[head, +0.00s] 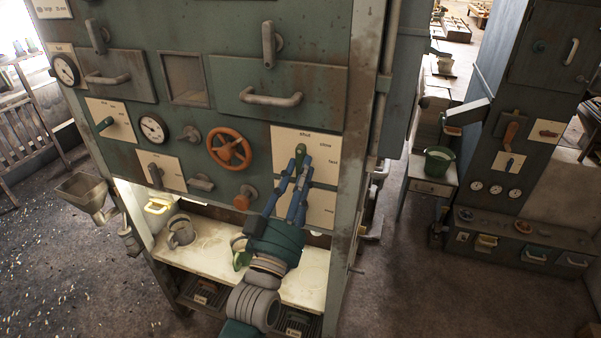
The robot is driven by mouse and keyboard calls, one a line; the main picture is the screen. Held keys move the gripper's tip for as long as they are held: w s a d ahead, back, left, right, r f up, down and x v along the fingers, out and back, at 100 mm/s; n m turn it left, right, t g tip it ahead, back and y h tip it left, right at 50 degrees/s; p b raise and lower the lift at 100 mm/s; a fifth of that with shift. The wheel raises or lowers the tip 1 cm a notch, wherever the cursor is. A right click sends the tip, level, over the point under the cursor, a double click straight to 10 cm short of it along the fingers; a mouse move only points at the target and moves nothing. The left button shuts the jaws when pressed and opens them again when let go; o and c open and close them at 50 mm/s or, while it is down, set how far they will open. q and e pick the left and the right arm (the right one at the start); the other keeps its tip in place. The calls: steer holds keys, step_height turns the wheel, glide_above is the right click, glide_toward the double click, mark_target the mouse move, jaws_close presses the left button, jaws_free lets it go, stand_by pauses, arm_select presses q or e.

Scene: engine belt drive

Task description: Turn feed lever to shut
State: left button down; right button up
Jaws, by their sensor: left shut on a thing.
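The feed lever's pale plate (322,150) is on the right part of the green machine front. It reads "shut" at the top, then "slow" and "fast" down its right side. My left gripper (300,154) reaches up from below in front of this plate. Its blue fingers are shut on the feed lever, with the tips just below the word "shut". The lever is mostly hidden by the fingers, so its exact angle cannot be told. My right gripper is not in view.
An orange handwheel (229,149) and an orange-brown knob (243,199) are left of the gripper. A drawer handle (271,98) sticks out above. Open floor lies to the right.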

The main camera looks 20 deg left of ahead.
arm_select(q)
steer(key=c, duration=1.4)
jaws_free()
steer(key=shift+c, duration=0.2)
steer(key=v, duration=1.2)
steer(key=shift+f, duration=0.1)
